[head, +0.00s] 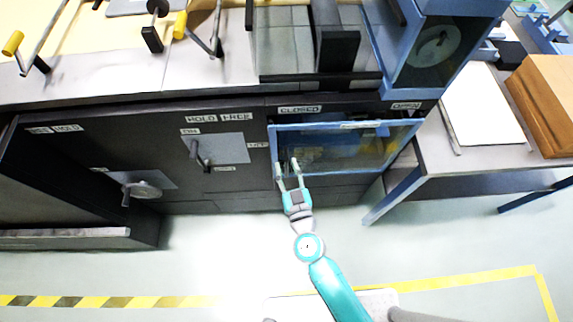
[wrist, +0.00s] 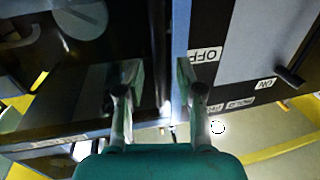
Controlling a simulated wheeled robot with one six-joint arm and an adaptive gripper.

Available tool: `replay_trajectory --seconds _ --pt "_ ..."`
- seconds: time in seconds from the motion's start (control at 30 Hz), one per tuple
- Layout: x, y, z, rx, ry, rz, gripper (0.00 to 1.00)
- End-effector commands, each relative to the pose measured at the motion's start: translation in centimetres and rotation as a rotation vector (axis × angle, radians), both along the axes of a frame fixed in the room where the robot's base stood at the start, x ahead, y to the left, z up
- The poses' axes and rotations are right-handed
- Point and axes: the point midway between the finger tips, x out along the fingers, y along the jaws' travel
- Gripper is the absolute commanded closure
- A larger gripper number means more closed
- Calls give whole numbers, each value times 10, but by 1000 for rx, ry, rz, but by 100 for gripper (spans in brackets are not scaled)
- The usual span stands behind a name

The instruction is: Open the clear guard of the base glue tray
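The clear guard (head: 345,150) is a see-through pane in a blue frame on the front of the dark machine base, below a CLOSED label (head: 298,109) and an OPEN label (head: 406,105). Things behind the pane show dimly. My gripper (head: 288,165) is at the guard's lower left, near the frame's left upright. Its two fingers stand apart. In the wrist view, a thin upright bar (wrist: 161,60) and the blue frame edge (wrist: 180,30) show between the fingers of my gripper (wrist: 156,75). I cannot tell whether either finger touches them.
The floor (head: 210,250) in front is clear.

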Motion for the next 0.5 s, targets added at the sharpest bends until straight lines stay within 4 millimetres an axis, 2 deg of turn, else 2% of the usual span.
replay_trajectory --seconds 0.13,0.4,0.43,0.5 --pt "8 1 0 -1 -1 0 63" --pt "9 2 0 -1 -1 0 63" --pt "9 2 0 -1 0 0 66" --pt "9 2 0 -1 0 0 83"
